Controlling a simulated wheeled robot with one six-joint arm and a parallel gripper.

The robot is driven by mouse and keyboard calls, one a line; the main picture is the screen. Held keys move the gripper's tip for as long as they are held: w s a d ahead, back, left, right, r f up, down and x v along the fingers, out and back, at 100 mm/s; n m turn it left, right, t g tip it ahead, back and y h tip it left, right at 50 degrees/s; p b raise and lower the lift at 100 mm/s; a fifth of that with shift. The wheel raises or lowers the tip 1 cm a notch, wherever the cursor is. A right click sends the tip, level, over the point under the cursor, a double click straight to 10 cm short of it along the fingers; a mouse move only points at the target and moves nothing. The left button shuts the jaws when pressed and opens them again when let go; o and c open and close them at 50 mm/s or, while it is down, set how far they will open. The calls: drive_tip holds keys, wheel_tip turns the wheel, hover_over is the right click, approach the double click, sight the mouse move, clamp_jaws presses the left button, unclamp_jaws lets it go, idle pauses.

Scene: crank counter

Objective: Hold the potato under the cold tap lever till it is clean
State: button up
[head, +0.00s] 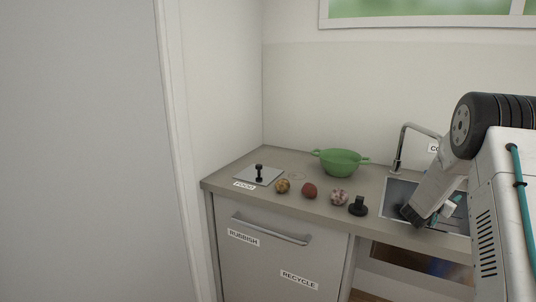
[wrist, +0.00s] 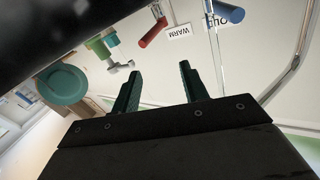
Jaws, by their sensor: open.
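Three small roundish items lie in a row on the counter in the head view: a tan, dark-spotted one (head: 283,186), a red-brown one (head: 309,190) and a pinkish speckled one (head: 338,198). I cannot tell for sure which is the potato. The grey tap (head: 404,140) stands behind the sink (head: 399,188). In the wrist view there is a blue lever (wrist: 228,17) by a partly cut-off label, and a red lever (wrist: 152,32) by a label reading WARM. My gripper (wrist: 160,69) is open and empty; in the head view my arm reaches over the sink.
A green colander (head: 340,163) stands at the back of the counter. A black knobbed piece (head: 358,206) stands near the sink. A grey plate (head: 249,177) with a black handle lies by the FOOD label. A teal round object (wrist: 62,84) shows at left in the wrist view.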

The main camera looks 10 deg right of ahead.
drive_tip(key=w+a+r+n+t+y, duration=0.1)
drive_tip(key=a+r+n+t+y, duration=0.15)
drive_tip(key=a+r+y, duration=0.6)
drive_tip(key=a+r+n+t+y, duration=0.2)
drive_tip(key=a+r+n, duration=0.2)
drive_tip(key=a, duration=0.9)
drive_tip(key=s+a+r+n+g+y, duration=0.1)
drive_tip(key=s+a+y, duration=0.15)
drive_tip(key=a, duration=0.25)
drive_tip(key=s+a+r+n+y, duration=0.1)
drive_tip(key=s+a+n, duration=0.15)
drive_tip(key=a, duration=0.25)
drive_tip(key=s+a+r+n+g+y, duration=0.1)
drive_tip(key=s+a+g+y, duration=0.1)
drive_tip(key=s+a, duration=0.6)
drive_tip(key=s+a+f+n+g, duration=0.1)
drive_tip(key=s+a+g, duration=0.1)
drive_tip(key=s, duration=0.8)
drive_tip(key=s+a+n+g, duration=0.1)
drive_tip(key=s+a+g, duration=0.1)
drive_tip(key=s, duration=0.9)
drive_tip(key=s+a+f+n+g, duration=0.1)
drive_tip(key=s+n+g, duration=0.1)
drive_tip(key=s, duration=0.8)
drive_tip(key=shift+s+a+f+g, duration=0.3)
drive_tip(key=shift+s+a+g, duration=0.1)
drive_tip(key=shift+g, duration=0.45)
